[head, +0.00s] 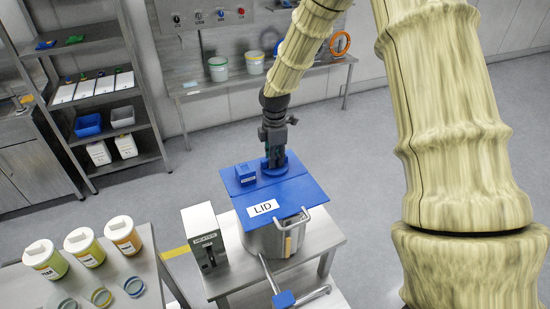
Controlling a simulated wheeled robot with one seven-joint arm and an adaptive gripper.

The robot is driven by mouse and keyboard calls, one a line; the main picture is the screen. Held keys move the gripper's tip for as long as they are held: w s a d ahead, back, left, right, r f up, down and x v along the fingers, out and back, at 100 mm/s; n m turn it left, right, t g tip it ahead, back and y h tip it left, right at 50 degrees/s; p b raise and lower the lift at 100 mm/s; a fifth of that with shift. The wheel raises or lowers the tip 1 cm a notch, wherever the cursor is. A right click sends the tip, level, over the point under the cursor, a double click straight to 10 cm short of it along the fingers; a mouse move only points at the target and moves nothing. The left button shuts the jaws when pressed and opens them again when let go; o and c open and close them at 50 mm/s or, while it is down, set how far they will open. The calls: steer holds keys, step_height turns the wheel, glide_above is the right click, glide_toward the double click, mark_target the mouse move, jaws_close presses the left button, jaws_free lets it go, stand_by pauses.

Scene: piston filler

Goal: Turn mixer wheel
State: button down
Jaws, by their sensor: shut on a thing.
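The blue mixer wheel (291,162) sits on top of the blue lid (285,196), which carries a white LID label. The lid covers a steel vessel (262,240) on a metal table. My gripper (275,158) points down onto the wheel from above and is shut on it. The fingers and part of the wheel are hidden by the gripper body and the steep view. A small blue box (245,174) with a label stands on the lid just left of my gripper.
A grey heater box (207,241) stands left of the vessel. Labelled jars (85,247) and rings (101,296) sit on the left table. Shelves (92,85) and a back bench (205,87) are farther off.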

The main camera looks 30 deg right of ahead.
steer(key=m, duration=0.5)
steer(key=shift+s+a+f+m+b, duration=0.1)
steer(key=shift+s+f+m+b, duration=0.1)
steer(key=shift+m+b, duration=0.2)
steer(key=m, duration=0.6)
steer(key=shift+b, duration=0.35)
steer(key=m, duration=0.6)
steer(key=shift+m, duration=0.4)
steer(key=m, duration=0.5)
steer(key=shift+w+r, duration=0.1)
steer(key=shift+m, duration=0.3)
steer(key=c, duration=1.4)
jaws_free()
steer(key=shift+w, duration=0.1)
step_height(320, 180, up, 12)
